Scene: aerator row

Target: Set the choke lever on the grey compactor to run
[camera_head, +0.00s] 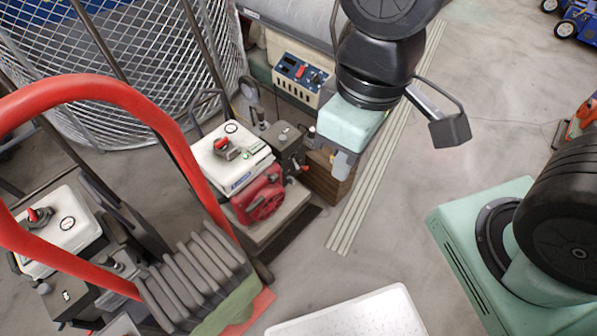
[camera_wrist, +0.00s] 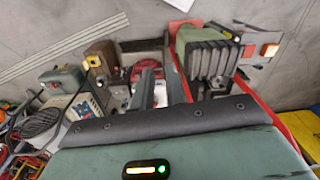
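A compactor with a white engine cover (camera_head: 232,158), a red recoil starter (camera_head: 262,198) and a grey base plate (camera_head: 278,228) stands at the middle of the head view. A small dark box (camera_head: 289,143) on its right side carries a small red lever (camera_head: 303,168); I cannot tell whether this is the choke lever or how it is set. The red starter (camera_wrist: 147,70) shows beyond, partly hidden.
A red-handled machine (camera_head: 110,85) with dark bellows (camera_head: 195,280) stands at front left; its bellows (camera_wrist: 208,50) show in the wrist view. A second white-topped engine (camera_head: 62,222) is beside it. A control panel (camera_head: 298,72) stands behind.

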